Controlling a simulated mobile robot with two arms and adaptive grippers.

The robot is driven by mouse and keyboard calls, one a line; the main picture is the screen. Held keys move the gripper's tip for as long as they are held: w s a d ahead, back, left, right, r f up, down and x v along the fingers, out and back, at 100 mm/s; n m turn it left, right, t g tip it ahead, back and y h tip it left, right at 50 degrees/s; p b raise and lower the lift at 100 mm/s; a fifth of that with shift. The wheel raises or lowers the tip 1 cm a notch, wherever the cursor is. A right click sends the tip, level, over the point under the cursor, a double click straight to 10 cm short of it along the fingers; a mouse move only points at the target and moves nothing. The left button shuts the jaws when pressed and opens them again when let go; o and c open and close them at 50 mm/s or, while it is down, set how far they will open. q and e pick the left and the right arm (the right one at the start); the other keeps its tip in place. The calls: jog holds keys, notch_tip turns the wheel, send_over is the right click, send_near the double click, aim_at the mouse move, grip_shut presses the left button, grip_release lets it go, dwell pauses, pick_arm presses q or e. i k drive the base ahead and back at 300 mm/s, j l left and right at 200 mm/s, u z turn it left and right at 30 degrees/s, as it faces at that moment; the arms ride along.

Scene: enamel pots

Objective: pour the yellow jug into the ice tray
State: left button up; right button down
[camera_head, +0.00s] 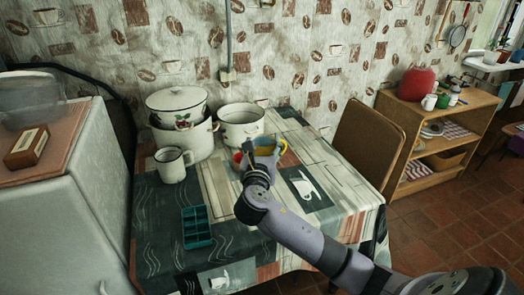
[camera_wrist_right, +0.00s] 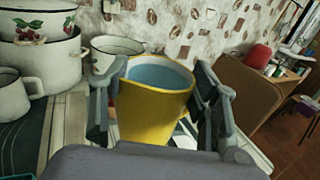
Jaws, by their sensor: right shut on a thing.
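The yellow jug (camera_head: 266,151) is over the back middle of the table, largely behind my right gripper (camera_head: 259,158). In the right wrist view, the jug (camera_wrist_right: 152,108) is between the fingers of my right gripper (camera_wrist_right: 165,88), which is shut on it. Bluish liquid shows inside its wide mouth. It looks roughly upright; I cannot tell whether its base touches the table. The teal ice tray (camera_head: 198,242), with several compartments, lies at the table's front left, to the left of and nearer than the jug. My left gripper is not in view.
A white mug (camera_head: 172,169), a large pot with a cherry-patterned bowl (camera_head: 177,103) on it and another white pot (camera_head: 240,128) stand at the back left. A red object (camera_head: 237,157) shows beside the jug. The tabletop (camera_head: 222,213) right of the tray is clear.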

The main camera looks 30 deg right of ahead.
aim_at(196, 231)
jog(key=l+u, duration=1.2)
